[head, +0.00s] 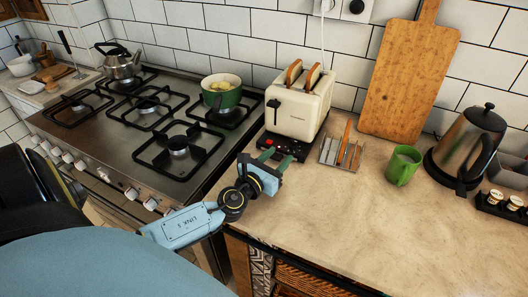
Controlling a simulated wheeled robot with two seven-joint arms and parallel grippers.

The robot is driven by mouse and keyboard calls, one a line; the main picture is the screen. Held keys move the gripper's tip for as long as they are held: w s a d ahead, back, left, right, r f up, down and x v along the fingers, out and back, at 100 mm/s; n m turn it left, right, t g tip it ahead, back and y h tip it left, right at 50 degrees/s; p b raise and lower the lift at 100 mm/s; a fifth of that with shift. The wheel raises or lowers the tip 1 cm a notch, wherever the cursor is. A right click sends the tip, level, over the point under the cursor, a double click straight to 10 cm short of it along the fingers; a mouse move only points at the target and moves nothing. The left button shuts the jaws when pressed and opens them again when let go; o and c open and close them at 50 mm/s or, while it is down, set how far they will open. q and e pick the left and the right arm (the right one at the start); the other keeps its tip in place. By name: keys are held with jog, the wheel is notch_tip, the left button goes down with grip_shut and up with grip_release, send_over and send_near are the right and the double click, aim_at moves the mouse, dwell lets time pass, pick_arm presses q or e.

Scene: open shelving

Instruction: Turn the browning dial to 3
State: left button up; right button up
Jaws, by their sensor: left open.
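A cream toaster (298,108) stands against the back wall with two slices of bread (303,76) sticking up from its slots. A dark lever shows on its left end face. A low black panel (296,150) with small red and pale marks is at its front foot. The browning dial and its setting are too small to make out, and my gripper covers part of this area. My left gripper (273,155) is open, its green fingertips close in front of the panel; whether they touch it I cannot tell. My right gripper is not in view.
A wooden board (408,80) leans on the wall. The gas hob (150,125) with a green pot (222,93) is left. The front counter (370,220) is clear.

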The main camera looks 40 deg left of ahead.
pick_arm(q)
jog(key=s, duration=0.7)
jog(key=shift+d+b, duration=0.25)
jog(key=shift+b, duration=0.05)
